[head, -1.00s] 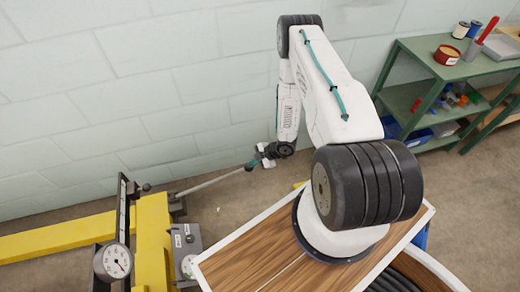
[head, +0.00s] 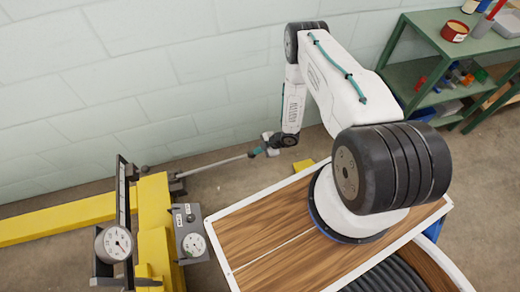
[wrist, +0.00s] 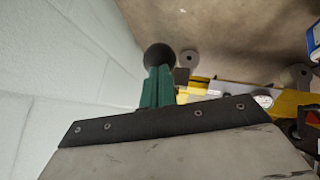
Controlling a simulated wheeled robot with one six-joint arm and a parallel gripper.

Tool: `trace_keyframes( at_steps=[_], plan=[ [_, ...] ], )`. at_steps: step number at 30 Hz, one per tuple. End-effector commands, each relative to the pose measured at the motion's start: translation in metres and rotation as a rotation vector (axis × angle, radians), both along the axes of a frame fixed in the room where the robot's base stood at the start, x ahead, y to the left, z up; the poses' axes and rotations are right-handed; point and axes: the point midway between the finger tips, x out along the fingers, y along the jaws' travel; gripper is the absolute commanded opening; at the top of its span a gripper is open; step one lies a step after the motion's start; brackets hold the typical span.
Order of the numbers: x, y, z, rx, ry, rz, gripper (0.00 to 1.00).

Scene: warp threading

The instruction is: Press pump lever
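The pump lever (head: 215,165) is a grey rod reaching right from the yellow press frame (head: 155,215), sloping slightly up to a teal grip. My gripper (head: 265,147) is at the grip end, with pale parts on either side of it. In the wrist view the teal grip (wrist: 158,88) with a round black end rises from behind the dark-edged grey part of my gripper. That part hides the lower grip and any contact, so I cannot tell whether the fingers are closed on it.
A pale block wall (head: 180,70) runs behind. A green shelf (head: 436,48) with tins and tools stands right. Bare floor lies under the lever.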

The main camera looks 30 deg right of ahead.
Motion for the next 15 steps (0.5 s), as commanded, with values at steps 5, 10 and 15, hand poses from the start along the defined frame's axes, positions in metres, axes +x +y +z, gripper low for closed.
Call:
trace_keyframes(
  at_steps=[5,10,15],
  plan=[
    [-0.004,0.004,-0.008,-0.009,0.013,0.007,0.00],
    [-0.007,0.005,0.013,-0.008,0.005,0.007,0.00],
    [-0.017,-0.004,0.053,-0.002,-0.008,-0.001,0.00]
  ],
)
